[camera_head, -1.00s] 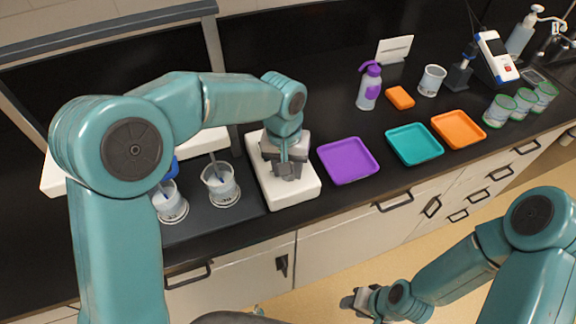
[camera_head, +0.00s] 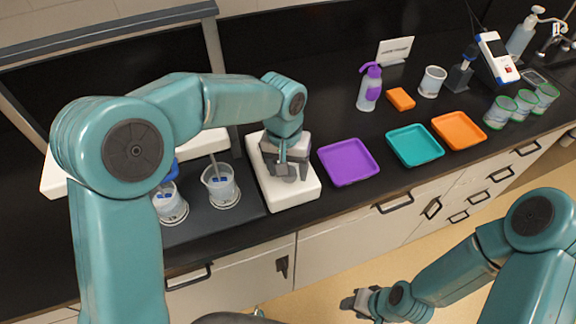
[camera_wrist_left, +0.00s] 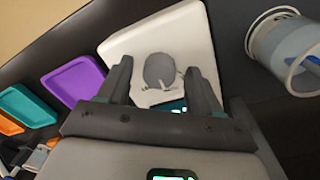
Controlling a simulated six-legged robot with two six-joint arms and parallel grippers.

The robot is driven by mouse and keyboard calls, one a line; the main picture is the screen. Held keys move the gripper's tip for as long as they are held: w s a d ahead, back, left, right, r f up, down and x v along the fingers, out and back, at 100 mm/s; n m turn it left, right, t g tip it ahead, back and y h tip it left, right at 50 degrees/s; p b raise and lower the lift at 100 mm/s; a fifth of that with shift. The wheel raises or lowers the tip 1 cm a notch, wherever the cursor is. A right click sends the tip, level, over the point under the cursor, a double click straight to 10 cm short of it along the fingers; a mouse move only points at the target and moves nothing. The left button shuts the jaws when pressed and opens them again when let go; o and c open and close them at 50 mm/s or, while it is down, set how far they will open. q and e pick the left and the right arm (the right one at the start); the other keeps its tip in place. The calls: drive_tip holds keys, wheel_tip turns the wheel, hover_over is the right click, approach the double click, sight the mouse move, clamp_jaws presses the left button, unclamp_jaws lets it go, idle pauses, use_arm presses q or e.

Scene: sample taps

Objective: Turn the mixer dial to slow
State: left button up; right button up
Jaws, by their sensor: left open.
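The mixer (camera_head: 302,190) is a white box on the black bench. My left gripper (camera_head: 288,174) is over the mixer and largely hides the dial in the head view. In the left wrist view its two dark fingers (camera_wrist_left: 161,83) are apart, with the dial between and just beyond their tips. I cannot tell if they touch it. My right gripper (camera_head: 358,302) is low over the floor, away from the bench; its jaws are too small to judge.
Two beakers (camera_head: 220,184) with stirrers stand on a dark mat left of the mixer. Purple (camera_head: 348,162), teal (camera_head: 414,145) and orange (camera_head: 459,131) trays lie to the right. A wash bottle (camera_head: 369,88) and an orange block (camera_head: 401,99) stand behind them.

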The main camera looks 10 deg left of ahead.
use_arm(q)
wheel_tip(320, 180, up, 16)
drive_tip(key=a, duration=0.1)
drive_tip(key=shift+r, duration=0.15)
idle(0.3)
idle(0.3)
